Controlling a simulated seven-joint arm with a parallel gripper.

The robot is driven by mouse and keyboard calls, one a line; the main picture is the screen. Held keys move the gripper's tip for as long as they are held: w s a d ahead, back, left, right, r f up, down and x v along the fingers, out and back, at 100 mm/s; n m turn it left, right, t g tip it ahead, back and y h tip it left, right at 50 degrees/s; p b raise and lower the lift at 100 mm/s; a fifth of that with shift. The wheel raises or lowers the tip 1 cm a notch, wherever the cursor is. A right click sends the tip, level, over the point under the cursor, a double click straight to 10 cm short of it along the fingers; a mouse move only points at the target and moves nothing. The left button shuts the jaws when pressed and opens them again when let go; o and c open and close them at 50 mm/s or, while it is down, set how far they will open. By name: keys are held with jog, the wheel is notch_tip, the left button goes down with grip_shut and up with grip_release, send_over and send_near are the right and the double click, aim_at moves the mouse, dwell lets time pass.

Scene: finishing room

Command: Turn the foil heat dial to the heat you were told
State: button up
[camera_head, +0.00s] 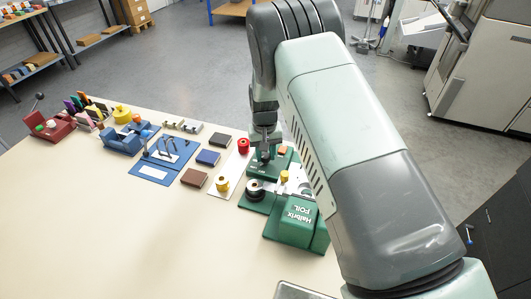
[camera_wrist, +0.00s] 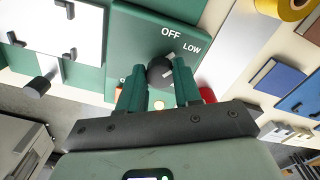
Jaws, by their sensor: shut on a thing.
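The foil heat dial (camera_wrist: 158,68) is a small dark round knob on a green panel (camera_wrist: 135,30) in the wrist view. The words OFF and LOW show in white above and right of it; other marks are hidden behind my fingers. Pale marks show on the knob's right side, but I cannot tell its exact setting. My gripper (camera_wrist: 160,84) has its two green fingers on either side of the dial, shut on it. In the head view, my gripper (camera_head: 265,151) is over the green foil machine (camera_head: 296,229), marked Halbrix FOIL; my arm hides part of it.
A red spool (camera_head: 243,146) and a yellow spool (camera_head: 222,184) stand left of the machine. Farther left are dark blocks (camera_head: 208,157), a blue fixture (camera_head: 155,170) and a red holder (camera_head: 50,128). The table's front left (camera_head: 110,230) is clear.

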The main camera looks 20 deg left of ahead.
aim_at(265, 156)
jog(key=shift+m, duration=0.9)
jog(key=o, duration=1)
jog(key=shift+o, duration=0.2)
notch_tip(265, 156, up, 11)
jog(key=shift+a, duration=0.1)
